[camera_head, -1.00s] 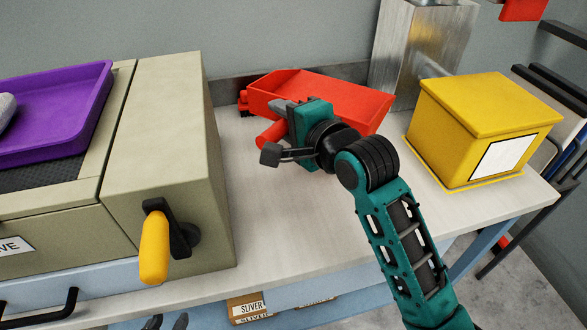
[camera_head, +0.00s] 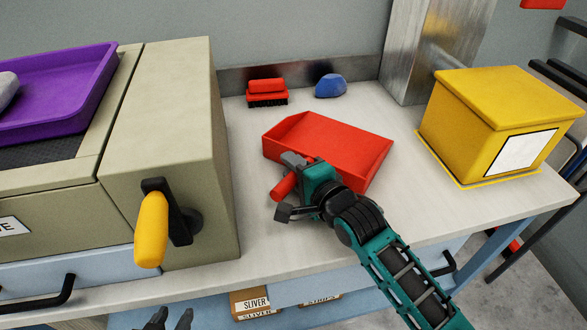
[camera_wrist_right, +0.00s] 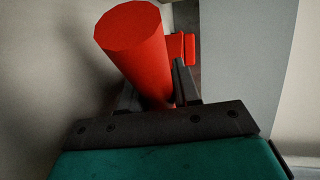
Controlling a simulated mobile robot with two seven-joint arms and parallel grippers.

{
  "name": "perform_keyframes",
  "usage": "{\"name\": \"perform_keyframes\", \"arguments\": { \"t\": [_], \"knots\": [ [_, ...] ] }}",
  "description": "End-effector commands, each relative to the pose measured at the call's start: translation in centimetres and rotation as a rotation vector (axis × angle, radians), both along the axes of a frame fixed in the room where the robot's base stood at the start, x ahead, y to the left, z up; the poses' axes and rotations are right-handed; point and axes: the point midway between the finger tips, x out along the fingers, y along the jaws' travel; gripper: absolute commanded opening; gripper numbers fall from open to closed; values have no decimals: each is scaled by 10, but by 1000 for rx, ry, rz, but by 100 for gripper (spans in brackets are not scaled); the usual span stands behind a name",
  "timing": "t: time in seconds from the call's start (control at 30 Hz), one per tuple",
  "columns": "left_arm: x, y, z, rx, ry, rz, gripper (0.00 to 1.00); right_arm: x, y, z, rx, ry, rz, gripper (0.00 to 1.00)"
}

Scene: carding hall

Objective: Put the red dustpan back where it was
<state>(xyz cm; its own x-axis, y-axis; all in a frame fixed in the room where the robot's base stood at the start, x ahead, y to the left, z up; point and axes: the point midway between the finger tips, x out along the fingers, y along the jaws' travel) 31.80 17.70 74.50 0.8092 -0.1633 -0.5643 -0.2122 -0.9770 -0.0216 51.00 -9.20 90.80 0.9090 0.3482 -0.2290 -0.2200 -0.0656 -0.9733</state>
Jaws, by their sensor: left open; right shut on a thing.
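The red dustpan (camera_head: 335,148) is in the middle of the head view, over the bench top, its open tray towards the right. My right gripper (camera_head: 296,168) is shut on its handle (camera_head: 283,187). The handle's round end (camera_wrist_right: 130,35) sticks up between the fingers in the right wrist view. I cannot tell whether the pan touches the bench. My left gripper (camera_head: 168,320) shows only as dark, parted fingertips at the bottom edge, open and away from the dustpan.
A red brush (camera_head: 267,92) and a blue lump (camera_head: 330,86) lie at the back of the bench (camera_head: 262,232). A yellow box (camera_head: 490,120) stands right. A beige machine with a yellow handle (camera_head: 151,230) and purple tray (camera_head: 75,105) stands left. The front bench area is clear.

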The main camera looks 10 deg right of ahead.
Motion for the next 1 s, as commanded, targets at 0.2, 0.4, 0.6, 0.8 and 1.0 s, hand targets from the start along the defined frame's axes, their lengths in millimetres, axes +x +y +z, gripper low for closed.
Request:
{"name": "perform_keyframes", "arguments": {
  "t": [0.2,0.4,0.6,0.8,1.0],
  "knots": [
    [0,0,0,0,-2,0,43,0,0,-1,0,-2,-1,0],
    [-1,0,0,-1,-1,-1,43,0,0,-2,0,1,0,46],
    [-3,0,-1,0,5,0,43,0,0,-2,0,1,0,57],
    [-4,0,-1,0,7,0,43,0,0,1,-1,-1,0,57],
    [-4,0,2,0,8,0,43,-20,-8,6,-1,3,-1,57]
  ]
}}
